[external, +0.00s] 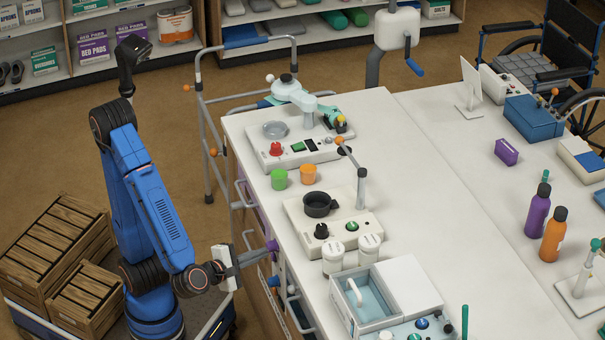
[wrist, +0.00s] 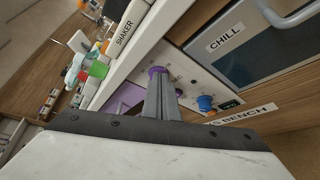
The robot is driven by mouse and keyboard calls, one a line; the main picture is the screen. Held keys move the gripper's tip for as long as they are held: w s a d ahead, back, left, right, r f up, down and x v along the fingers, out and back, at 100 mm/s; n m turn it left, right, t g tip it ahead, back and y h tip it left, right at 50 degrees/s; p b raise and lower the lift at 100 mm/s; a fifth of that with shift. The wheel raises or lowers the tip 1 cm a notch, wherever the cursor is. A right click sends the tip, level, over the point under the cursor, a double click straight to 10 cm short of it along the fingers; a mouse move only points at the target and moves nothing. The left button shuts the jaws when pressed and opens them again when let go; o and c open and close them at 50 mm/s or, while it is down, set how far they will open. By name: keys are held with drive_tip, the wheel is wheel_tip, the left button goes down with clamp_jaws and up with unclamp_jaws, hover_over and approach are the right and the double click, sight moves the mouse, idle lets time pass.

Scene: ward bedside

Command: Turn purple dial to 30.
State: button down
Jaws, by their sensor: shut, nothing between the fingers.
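The purple dial (wrist: 157,71) is on a pale control panel (wrist: 185,80) on the front of the bench, seen in the wrist view. In the external view a purple round part (external: 272,245) shows at the bench front, at the tip of my gripper (external: 264,250). My gripper (wrist: 161,80) is shut, with its fingers together and pointing at the purple dial. The tips overlap the dial's lower edge in the wrist view; I cannot tell if they touch it. Any scale or pointer at the dial is too small or hidden to read.
A blue dial (wrist: 205,103) and a small dark display (wrist: 231,104) sit on the same panel. A drawer labelled CHILL (wrist: 235,45) with a grey handle is close by. The white bench top (external: 430,210) holds several devices. Wooden crates (external: 55,235) stand at the left.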

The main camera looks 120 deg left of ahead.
drive_tip(key=s+d, duration=0.3)
idle(0.4)
drive_tip(key=s+a+f+n+g+h, duration=0.2)
drive_tip(key=s+f+n+h, duration=0.1)
drive_tip(key=s+n, duration=0.35)
drive_tip(key=s+a+f+n+g+h, duration=0.25)
drive_tip(key=s+n, duration=0.25)
drive_tip(key=n, duration=0.3)
drive_tip(key=s+d+n+t+h, duration=0.2)
drive_tip(key=d+n+h, duration=0.1)
drive_tip(key=n, duration=0.7)
drive_tip(key=s+d+r+n+t+h, duration=0.1)
drive_tip(key=d+n+h, duration=0.3)
drive_tip(key=n, duration=0.6)
drive_tip(key=shift+s+d+t+h, duration=0.25)
drive_tip(key=shift+s+t+h, duration=0.3)
drive_tip(key=shift+h, duration=0.3)
